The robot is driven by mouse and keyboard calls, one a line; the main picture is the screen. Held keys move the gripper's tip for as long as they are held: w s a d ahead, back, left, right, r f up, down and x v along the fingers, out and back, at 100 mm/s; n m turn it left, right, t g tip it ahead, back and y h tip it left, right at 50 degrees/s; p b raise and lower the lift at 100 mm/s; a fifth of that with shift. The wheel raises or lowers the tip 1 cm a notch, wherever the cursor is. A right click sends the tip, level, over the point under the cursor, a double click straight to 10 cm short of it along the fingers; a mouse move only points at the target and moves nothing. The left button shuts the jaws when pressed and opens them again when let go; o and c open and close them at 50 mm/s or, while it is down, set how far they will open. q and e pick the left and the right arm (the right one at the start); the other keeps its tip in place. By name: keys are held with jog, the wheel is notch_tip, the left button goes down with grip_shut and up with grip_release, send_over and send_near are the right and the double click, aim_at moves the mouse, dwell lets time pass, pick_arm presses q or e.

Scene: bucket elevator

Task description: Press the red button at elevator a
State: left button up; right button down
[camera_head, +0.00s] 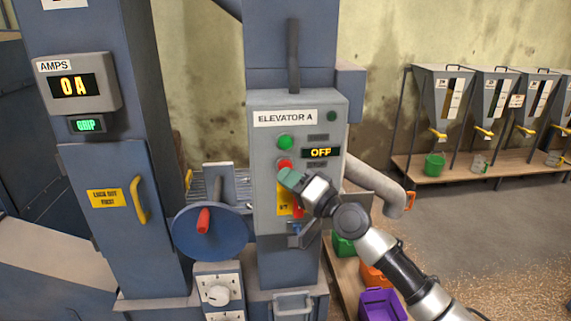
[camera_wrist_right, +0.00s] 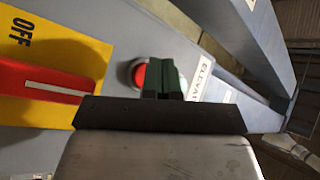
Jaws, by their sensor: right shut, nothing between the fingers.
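The grey panel labelled "ELEVATOR A" (camera_head: 262,140) is on the blue column, and its display (camera_head: 321,153) reads OFF. The red button (camera_head: 284,164) is on the panel's face, below a green button (camera_head: 286,142). My right gripper (camera_head: 288,178) is shut and empty, with its green fingertips just below the red button. In the right wrist view the red button (camera_wrist_right: 139,75) shows beside the green fingertips (camera_wrist_right: 163,78), which cover part of its edge. I cannot tell whether they touch it. My left gripper is not in view.
A yellow plate with a red switch handle (camera_wrist_right: 45,82) lies close below the fingertips. A blue wheel with a red handle (camera_head: 204,220) stands to the left. An amps display (camera_head: 69,86) reads 0 A. Bins (camera_head: 378,304) sit low beside my right arm.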

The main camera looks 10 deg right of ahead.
jog(key=shift+s, duration=0.2)
jog(key=s+p, duration=0.4)
jog(key=s, duration=0.1)
jog(key=shift+a, duration=0.15)
dwell(0.7)
